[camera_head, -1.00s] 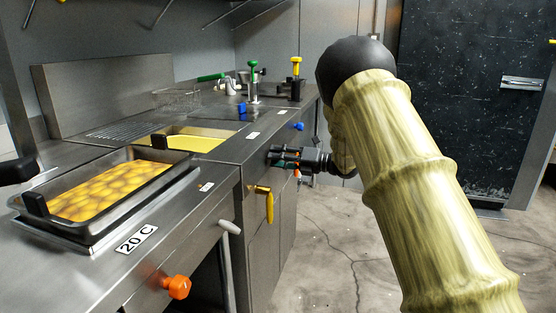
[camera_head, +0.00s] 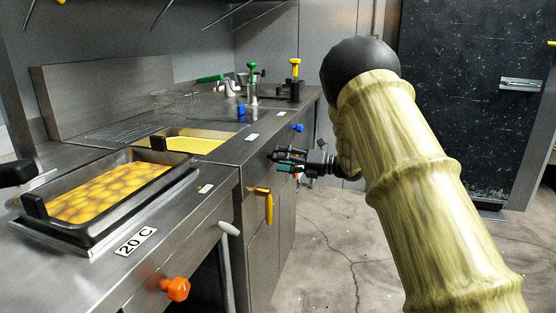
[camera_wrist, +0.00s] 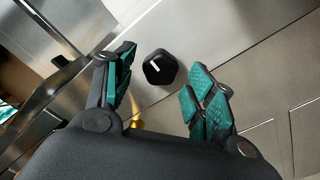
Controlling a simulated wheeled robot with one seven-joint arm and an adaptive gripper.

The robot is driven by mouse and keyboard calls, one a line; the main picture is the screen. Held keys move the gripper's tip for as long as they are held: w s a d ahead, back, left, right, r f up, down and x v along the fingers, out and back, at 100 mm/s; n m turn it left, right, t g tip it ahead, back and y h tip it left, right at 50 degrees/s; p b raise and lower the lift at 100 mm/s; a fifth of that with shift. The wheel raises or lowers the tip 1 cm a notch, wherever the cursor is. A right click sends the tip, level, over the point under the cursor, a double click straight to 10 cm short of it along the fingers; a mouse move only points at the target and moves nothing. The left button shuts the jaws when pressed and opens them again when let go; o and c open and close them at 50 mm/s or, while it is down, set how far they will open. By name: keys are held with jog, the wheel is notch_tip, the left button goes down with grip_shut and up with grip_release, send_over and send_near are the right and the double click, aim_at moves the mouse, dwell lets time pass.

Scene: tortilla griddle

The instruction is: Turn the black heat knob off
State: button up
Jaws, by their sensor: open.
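The black heat knob (camera_wrist: 160,67) shows in the wrist view on the steel front panel, with a white mark on its face. My gripper (camera_wrist: 162,98) is open, its green-padded fingers to the left and right of the knob in the picture. The knob lies just beyond the fingertips with visible gaps on both sides, and no contact shows. In the head view my gripper (camera_head: 280,161) points at the counter's front. There the knob is hard to make out behind the fingers.
A yellow handle (camera_head: 268,204), a blue knob (camera_head: 297,128) and an orange knob (camera_head: 177,288) stick out from the counter front. A tray (camera_head: 95,241) of yellow food sits on the counter at left. The floor to the right is clear.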

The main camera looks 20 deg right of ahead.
jog(key=v, duration=1)
